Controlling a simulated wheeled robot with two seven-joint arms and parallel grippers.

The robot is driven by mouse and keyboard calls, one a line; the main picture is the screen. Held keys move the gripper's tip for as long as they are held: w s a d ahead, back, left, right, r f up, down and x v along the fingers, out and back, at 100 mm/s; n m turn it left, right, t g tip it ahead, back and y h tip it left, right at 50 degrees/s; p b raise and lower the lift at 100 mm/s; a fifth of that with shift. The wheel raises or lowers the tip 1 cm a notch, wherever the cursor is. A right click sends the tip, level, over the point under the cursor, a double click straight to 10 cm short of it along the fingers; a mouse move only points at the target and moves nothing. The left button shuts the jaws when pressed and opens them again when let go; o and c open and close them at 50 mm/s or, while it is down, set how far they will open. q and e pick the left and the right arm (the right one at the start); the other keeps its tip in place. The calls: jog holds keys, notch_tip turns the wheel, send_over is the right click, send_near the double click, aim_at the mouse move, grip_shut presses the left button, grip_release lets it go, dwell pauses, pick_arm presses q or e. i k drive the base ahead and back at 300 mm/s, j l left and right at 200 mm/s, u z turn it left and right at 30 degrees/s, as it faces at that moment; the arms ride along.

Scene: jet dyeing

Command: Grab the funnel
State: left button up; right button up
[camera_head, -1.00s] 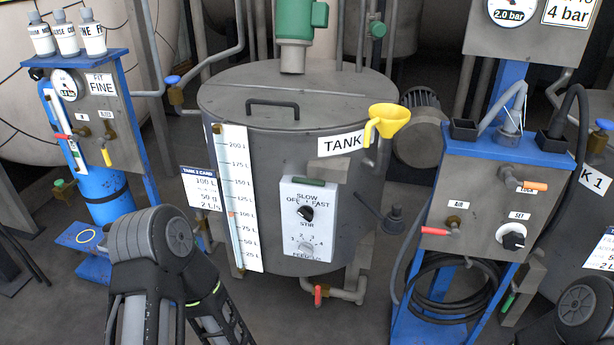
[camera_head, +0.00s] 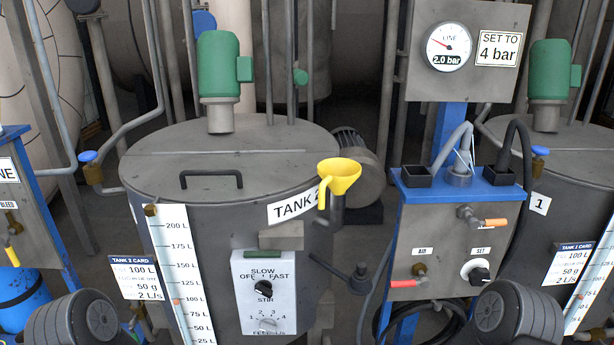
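The yellow funnel (camera_head: 339,178) sits at the right side of the tank marked TANK 2 (camera_head: 160,180), near its rim, beside the TANK label. Its cup is up and its spout points down, above a dark grey pipe-like part (camera_head: 332,212). Parts of both my arms show at the bottom edge, one at lower left and one at lower right. Both are well below the funnel and apart from it. The fingers of both grippers are out of the picture.
A blue-framed panel stand (camera_head: 425,191) with a red-handled valve, an orange-handled valve and a knob stands right of the funnel. A pressure gauge (camera_head: 449,47) is above it. A tank lid handle (camera_head: 211,177) and green motor (camera_head: 219,65) stand left of the funnel. Another tank is at right.

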aim_at(339, 174)
jog(key=i+j, duration=0.2)
jog(key=j, duration=0.15)
jog(key=i+j, duration=0.2)
jog(key=j, duration=0.2)
jog(key=i+j, duration=0.2)
jog(key=j, duration=0.15)
jog(key=z, duration=1.55)
